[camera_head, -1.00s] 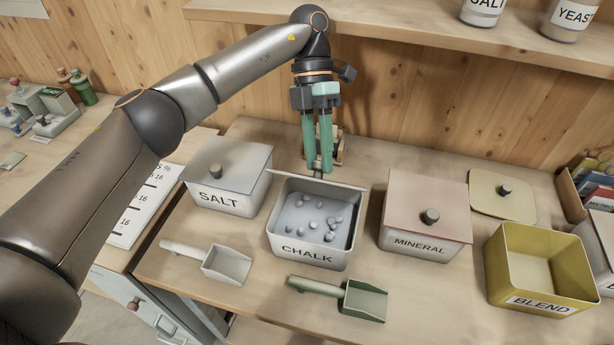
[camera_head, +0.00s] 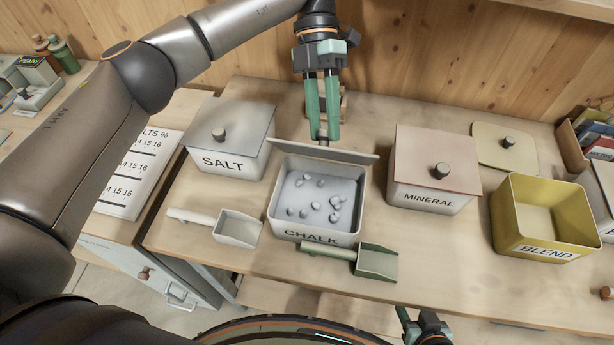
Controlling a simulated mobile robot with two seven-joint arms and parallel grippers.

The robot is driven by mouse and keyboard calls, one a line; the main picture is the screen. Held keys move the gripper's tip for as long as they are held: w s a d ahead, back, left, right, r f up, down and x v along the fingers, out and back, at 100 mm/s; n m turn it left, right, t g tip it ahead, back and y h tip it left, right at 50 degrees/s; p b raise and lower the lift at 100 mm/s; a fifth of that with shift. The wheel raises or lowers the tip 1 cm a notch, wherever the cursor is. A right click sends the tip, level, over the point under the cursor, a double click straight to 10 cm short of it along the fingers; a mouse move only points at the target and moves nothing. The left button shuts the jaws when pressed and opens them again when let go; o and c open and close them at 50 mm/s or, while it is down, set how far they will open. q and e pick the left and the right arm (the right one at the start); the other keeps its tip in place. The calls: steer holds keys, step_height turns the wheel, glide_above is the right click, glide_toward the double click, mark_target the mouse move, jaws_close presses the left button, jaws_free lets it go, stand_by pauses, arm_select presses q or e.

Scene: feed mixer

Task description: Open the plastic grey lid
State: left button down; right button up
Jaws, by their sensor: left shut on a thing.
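The grey lid (camera_head: 325,152) of the CHALK box (camera_head: 305,236) is off the box's opening. It stands tilted at the box's back edge, seen nearly edge-on. My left gripper (camera_head: 323,136) points down behind the lid and is shut on its small knob, which is mostly hidden between the fingertips. The open box shows several grey lumps inside. Whether the lid still touches the box rim is unclear. My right gripper (camera_head: 425,325) shows only partly at the bottom edge, away from the boxes, and its fingers are not clear.
The lidded SALT box (camera_head: 222,162) stands left and the lidded MINERAL box (camera_head: 428,200) right. The open yellow BLEND box (camera_head: 548,248) is farther right, its lid (camera_head: 490,152) behind. A white scoop (camera_head: 238,228) and a green scoop (camera_head: 376,262) lie in front.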

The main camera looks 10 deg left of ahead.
arm_select(q)
jaws_free()
stand_by(0.6)
